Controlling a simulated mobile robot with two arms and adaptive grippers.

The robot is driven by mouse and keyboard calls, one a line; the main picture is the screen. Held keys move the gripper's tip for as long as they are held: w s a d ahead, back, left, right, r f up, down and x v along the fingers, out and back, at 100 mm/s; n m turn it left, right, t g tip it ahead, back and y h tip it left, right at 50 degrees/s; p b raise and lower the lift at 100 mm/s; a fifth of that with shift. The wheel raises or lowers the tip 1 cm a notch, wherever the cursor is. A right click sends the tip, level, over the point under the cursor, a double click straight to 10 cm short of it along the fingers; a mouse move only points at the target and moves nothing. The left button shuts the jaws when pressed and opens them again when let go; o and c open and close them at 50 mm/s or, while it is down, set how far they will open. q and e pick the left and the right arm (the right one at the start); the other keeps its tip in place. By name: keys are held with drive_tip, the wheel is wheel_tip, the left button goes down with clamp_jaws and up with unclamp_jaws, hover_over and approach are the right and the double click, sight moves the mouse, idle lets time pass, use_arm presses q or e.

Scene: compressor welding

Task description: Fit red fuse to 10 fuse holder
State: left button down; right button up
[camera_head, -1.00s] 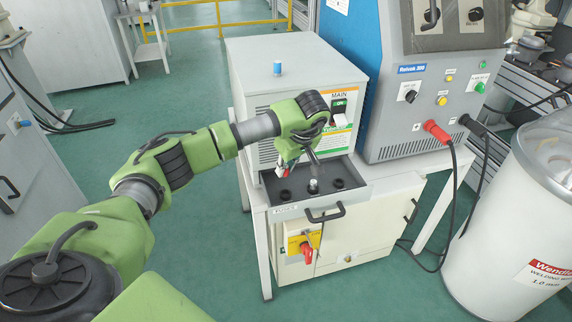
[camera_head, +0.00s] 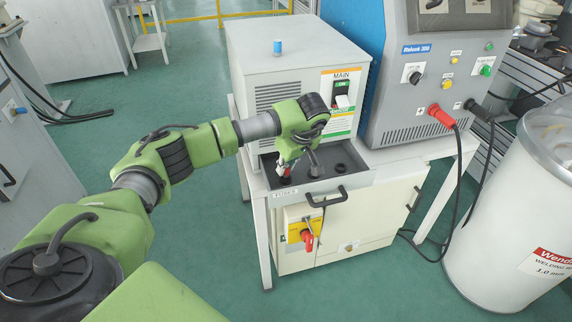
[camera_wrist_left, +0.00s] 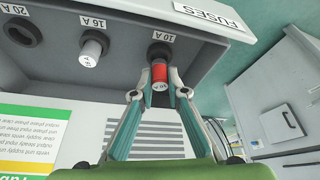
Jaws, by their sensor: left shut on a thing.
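The red fuse (camera_wrist_left: 159,73) has a red body and a white end cap. My left gripper (camera_wrist_left: 161,92) is shut on it, one finger on each side. The fuse's far end is right at the dark round 10 A fuse holder (camera_wrist_left: 160,49); I cannot tell how far it is inside. In the head view my left gripper (camera_head: 286,170) reaches down over the left part of the fuse drawer (camera_head: 330,188), and little of the fuse shows. My right gripper is not in view.
A white fuse (camera_wrist_left: 92,46) sits in the 16 A holder beside it. Another holder (camera_wrist_left: 22,32) is empty. A blue-capped fuse (camera_head: 277,47) stands on the cabinet top (camera_head: 300,40). The drawer's walls and front handle are close to my gripper.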

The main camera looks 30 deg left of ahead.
sight(286, 174)
use_arm(q)
drive_tip(key=shift+f, duration=0.15)
drive_tip(key=shift+f+b, duration=0.6)
drive_tip(key=shift+f, duration=0.15)
drive_tip(key=shift+s+d+f+b, duration=0.2)
drive_tip(key=shift+s+f+b, duration=0.15)
drive_tip(key=shift+f, duration=0.2)
idle(0.5)
drive_tip(key=c, duration=1.9)
unclamp_jaws()
drive_tip(key=shift+w+f, duration=0.15)
drive_tip(key=shift+a, duration=0.15)
